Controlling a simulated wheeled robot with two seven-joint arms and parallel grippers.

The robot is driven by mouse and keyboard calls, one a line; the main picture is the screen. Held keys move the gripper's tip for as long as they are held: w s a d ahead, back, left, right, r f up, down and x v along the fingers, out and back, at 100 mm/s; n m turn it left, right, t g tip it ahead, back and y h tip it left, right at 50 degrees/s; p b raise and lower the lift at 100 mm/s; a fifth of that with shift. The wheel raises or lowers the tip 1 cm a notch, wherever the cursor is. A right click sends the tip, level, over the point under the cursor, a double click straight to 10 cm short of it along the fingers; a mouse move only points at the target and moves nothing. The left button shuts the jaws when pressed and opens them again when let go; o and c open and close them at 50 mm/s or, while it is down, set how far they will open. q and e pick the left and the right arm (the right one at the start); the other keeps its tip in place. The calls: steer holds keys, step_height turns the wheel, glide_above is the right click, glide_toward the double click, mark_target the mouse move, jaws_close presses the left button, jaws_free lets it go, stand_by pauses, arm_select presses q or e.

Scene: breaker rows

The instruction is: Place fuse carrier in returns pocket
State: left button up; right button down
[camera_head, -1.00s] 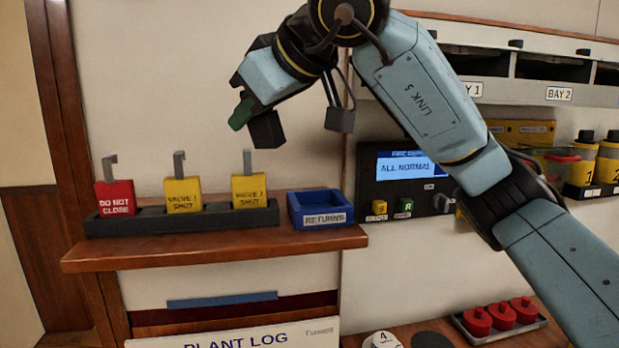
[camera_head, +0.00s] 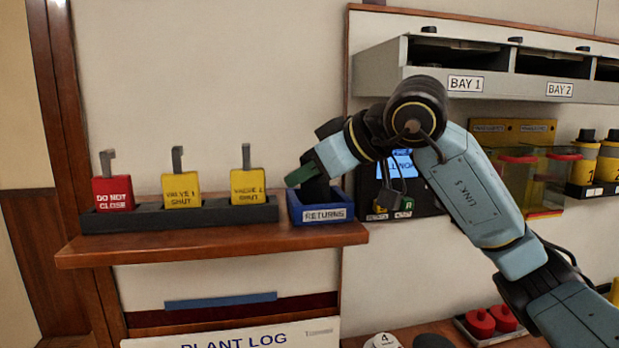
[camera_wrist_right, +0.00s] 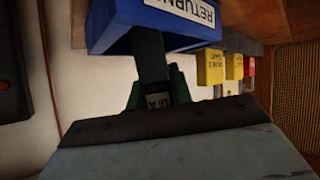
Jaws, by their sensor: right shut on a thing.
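The fuse carrier (camera_head: 300,175) is green, and in the wrist view it also shows (camera_wrist_right: 178,86) with a "16 A" label. My right gripper (camera_head: 315,187) is shut on it, with a dark finger covering part of it. The returns pocket (camera_head: 350,211) is a blue open box with a "RETURNS" label, at the right end of the wooden shelf. The gripper and carrier are over the pocket's left part in the head view. The pocket also shows in the wrist view (camera_wrist_right: 115,33), beyond the carrier. I cannot tell whether the carrier touches the pocket. My left gripper is out of view.
A dark rack (camera_head: 150,219) with a red tag (camera_head: 113,194) and two yellow tags (camera_head: 182,191) stands left of the pocket on the shelf (camera_head: 210,244). A display panel (camera_head: 365,180) is behind my right arm. The grey bay cabinet (camera_head: 390,62) hangs at upper right.

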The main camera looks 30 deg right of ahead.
steer(key=shift+d+m+y, duration=0.3)
steer(key=shift+m+y, duration=0.1)
steer(key=shift+y, duration=0.1)
steer(key=shift+f, duration=0.25)
steer(key=shift+f, duration=0.15)
steer(key=c, duration=1.3)
jaws_free()
steer(key=shift+o, duration=0.2)
steer(key=shift+s+d+r, duration=0.1)
steer(key=shift+r, duration=0.2)
steer(key=v, duration=1.1)
steer(key=shift+s+r, duration=0.15)
steer(key=shift+s, duration=0.15)
